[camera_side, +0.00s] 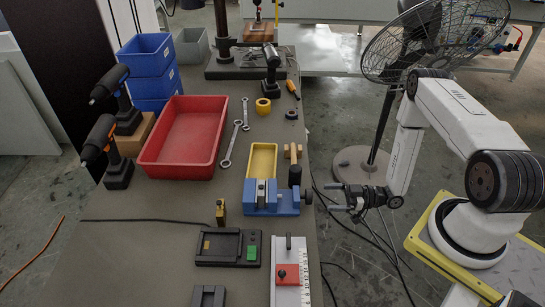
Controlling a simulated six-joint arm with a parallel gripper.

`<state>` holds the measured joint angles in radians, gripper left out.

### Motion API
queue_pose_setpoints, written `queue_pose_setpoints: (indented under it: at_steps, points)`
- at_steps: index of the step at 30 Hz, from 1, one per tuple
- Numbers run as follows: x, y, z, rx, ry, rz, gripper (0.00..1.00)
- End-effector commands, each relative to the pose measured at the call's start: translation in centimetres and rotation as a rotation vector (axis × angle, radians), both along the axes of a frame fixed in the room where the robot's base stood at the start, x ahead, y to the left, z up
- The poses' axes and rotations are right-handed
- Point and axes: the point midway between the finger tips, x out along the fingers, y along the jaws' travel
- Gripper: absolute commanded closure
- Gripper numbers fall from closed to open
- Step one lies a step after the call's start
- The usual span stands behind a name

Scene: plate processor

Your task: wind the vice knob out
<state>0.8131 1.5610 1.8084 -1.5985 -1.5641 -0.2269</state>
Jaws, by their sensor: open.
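The blue vice (287,205) sits near the right edge of the bench. Its dark round knob (308,197) sticks out on the vice's right side, at the bench edge. My gripper (332,197) is just right of the knob, fingers pointing left toward it. The two fingers are apart, one above and one below the knob's level in the picture. A small gap seems to separate the fingertips from the knob, and nothing is between them.
In front are a black fixture with a green button (251,253) and a white ruled slide (290,294). A fan (352,164) stands on the floor behind my arm.

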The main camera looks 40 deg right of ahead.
Motion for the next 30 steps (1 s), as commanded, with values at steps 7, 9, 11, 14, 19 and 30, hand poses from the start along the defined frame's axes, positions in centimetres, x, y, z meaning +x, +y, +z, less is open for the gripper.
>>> queue_pose_setpoints:
  at_steps: [7,9,11,14,19,30]
  points:
    - [1.7,1.8,0.0,0.000,0.000,0.003,0.00]
    - [2.1,2.3,0.0,0.000,0.000,0.004,0.00]
    - [2.5,2.7,0.0,0.000,0.000,0.004,0.00]
    - [3.1,3.2,0.0,0.000,0.000,0.004,0.00]
    - [3.9,4.0,0.0,-0.001,-0.001,0.002,0.00]
    - [4.3,4.3,0.0,-0.001,-0.001,0.000,0.00]
